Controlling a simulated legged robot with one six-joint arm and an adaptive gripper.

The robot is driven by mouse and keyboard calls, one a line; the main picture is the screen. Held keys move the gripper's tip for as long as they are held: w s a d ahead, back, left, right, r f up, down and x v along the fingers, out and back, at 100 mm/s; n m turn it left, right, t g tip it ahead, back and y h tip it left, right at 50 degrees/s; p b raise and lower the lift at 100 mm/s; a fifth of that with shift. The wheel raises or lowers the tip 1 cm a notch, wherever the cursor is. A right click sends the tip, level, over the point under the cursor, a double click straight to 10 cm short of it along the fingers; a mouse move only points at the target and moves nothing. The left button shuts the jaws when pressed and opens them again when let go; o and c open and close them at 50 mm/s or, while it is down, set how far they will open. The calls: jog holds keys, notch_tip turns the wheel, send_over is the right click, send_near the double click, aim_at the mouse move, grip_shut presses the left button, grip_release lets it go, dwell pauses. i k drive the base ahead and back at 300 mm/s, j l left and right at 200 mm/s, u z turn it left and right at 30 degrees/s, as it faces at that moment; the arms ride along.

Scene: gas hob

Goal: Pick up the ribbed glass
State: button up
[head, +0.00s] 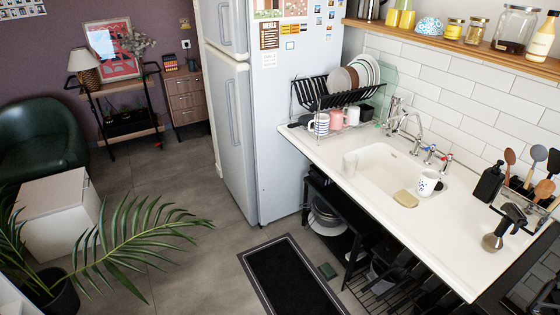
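My gripper is not in view.
The white counter (462,262) has free room in front of the sink (385,178). A dish rack (345,95) with plates and mugs stands behind left, a tap (416,135) behind. A black mat (290,278) lies on the floor.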

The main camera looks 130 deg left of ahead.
aim_at(349, 166)
jog(key=u, duration=3.75)
jog(key=i+j+z, duration=0.1)
jog(key=i+j, duration=0.35)
jog(key=i, duration=0.35)
jog(key=i+j+z, duration=0.15)
jog(key=i+j, duration=0.4)
jog(key=i, duration=0.2)
jog(key=i+j+z, duration=0.1)
jog(key=i+j, duration=0.5)
jog(key=i, duration=0.15)
